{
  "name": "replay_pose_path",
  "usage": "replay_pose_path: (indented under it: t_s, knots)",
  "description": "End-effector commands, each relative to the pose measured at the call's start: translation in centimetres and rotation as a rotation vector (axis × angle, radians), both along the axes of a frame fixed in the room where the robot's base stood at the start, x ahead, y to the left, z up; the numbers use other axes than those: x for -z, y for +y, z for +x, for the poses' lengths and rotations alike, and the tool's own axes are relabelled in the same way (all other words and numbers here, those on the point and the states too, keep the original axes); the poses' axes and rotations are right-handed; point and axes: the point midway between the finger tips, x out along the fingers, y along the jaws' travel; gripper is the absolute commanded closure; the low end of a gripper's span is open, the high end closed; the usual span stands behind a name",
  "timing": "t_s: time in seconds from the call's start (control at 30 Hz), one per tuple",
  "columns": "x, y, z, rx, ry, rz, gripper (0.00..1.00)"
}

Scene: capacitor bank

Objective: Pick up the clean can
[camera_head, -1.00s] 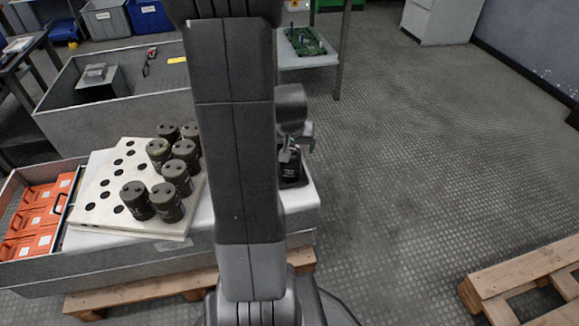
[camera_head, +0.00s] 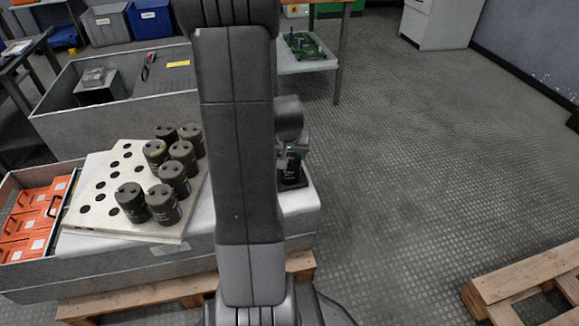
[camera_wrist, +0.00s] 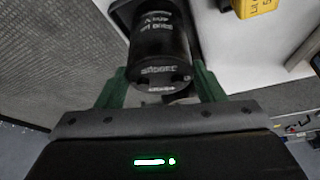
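A clean black can (camera_head: 289,168) with white lettering stands on a dark patch at the right end of the light worktop, partly hidden by my arm. In the wrist view the can (camera_wrist: 160,55) lies between the two green fingers of my gripper (camera_wrist: 160,88), one on each side. The fingers look spread, with a gap at the can's left; contact on the right is unclear. In the head view my gripper (camera_head: 293,150) is at the can's top.
Several dusty dark cans (camera_head: 172,178) stand on a white board with holes (camera_head: 98,208). Orange boxes (camera_head: 30,225) sit in a tray at left. A grey bin (camera_head: 110,118) is behind.

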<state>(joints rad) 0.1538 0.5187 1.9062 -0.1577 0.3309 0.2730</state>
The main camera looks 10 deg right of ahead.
Motion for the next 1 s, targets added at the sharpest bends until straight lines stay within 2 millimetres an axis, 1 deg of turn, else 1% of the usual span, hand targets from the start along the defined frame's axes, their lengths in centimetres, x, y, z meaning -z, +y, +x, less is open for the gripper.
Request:
replay_pose_path:
  t_s: [0.03, 0.13, 0.17, 0.4, 0.57, 0.67, 0.77, 1.0]
  knots:
    - [0.0, 0.0, 0.0, 0.000, 0.000, 0.000, 0.75]
    - [0.0, 0.0, 0.0, 0.000, 0.000, 0.000, 0.95]
    - [-0.1, 0.0, 0.0, 0.000, -0.002, -0.001, 0.98]
    - [-0.2, 0.0, 0.1, 0.000, -0.002, -0.001, 0.98]
    - [-1.2, 0.0, 0.1, 0.000, -0.004, -0.001, 0.98]
    - [-2.4, 0.0, 0.1, 0.001, -0.005, 0.000, 0.98]
    - [-4.3, 0.0, 0.1, 0.001, -0.006, 0.000, 0.98]
    - [-10.1, 0.0, 0.1, 0.001, -0.007, -0.001, 0.98]
